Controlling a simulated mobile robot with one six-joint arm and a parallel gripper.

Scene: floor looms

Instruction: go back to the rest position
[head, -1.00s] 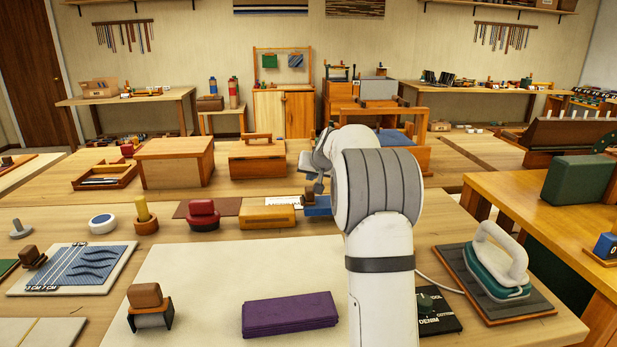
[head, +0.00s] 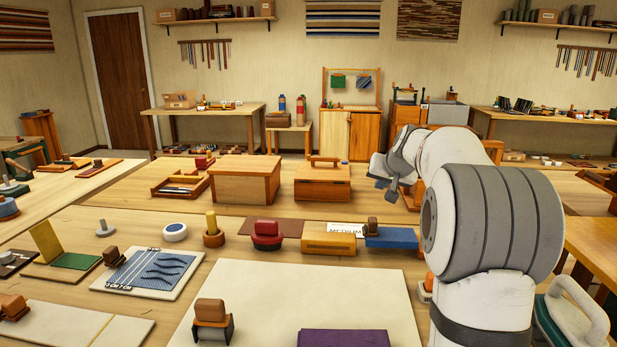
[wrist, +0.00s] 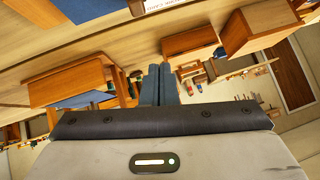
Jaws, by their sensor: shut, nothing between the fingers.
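My gripper (head: 378,171) is at the end of my raised arm, right of centre in the head view. It is in the air above the far part of the table and touches nothing that I can see. In the wrist view, its two dark fingers (wrist: 159,84) are together with nothing between them. My arm covers part of the right side in the head view.
A wooden box (head: 246,180) stands farther back. An iron (head: 575,318) is at the lower right, partly hidden.

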